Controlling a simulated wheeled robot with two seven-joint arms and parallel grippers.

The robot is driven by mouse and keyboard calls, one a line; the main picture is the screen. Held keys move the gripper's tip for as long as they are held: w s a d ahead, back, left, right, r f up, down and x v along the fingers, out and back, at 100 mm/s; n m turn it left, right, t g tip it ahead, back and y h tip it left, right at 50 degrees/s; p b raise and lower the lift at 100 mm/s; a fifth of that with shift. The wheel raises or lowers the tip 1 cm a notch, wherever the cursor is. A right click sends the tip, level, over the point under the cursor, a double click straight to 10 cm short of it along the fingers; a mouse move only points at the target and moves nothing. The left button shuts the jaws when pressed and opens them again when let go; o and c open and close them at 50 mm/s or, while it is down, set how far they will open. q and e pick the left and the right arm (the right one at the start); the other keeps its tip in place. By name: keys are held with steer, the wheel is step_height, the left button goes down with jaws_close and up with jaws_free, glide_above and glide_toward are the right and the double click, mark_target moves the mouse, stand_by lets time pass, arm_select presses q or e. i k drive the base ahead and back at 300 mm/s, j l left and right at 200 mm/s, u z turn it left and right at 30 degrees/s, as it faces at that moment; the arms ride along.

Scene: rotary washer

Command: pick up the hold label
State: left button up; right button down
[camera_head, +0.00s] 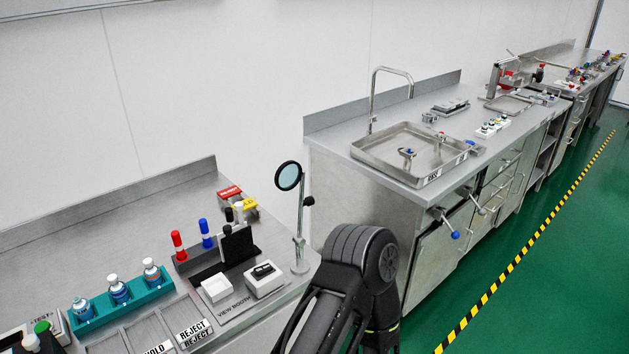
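A small yellow label block (244,206) sits at the back right of the near steel bench, beside a red block (230,192) with white print that looks like REJECT. The print on the yellow one is too small to read. A white plate reading HOLD (158,349) is on the front of a grey tray at the bottom edge, partly cut off. One black arm of mine rises at the bottom middle, in front of the bench's right end. Neither gripper shows.
A round magnifier on a stand (299,220) is right of the yellow block. Red and blue markers (206,234), a black holder (237,244), a white box (264,279) and a teal vial rack (122,301) stand nearer. A sink bench (395,185) lies beyond a gap.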

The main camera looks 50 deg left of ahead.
mark_target(249, 203)
steer(key=i+u, duration=0.3)
steer(key=i, duration=0.3)
steer(key=i+l+u, duration=0.25)
steer(key=i, duration=0.35)
steer(key=i+u, duration=0.5)
steer(key=u, duration=0.2)
steer(key=i+u, duration=0.2)
steer(key=u, duration=0.15)
steer(key=l, duration=0.1)
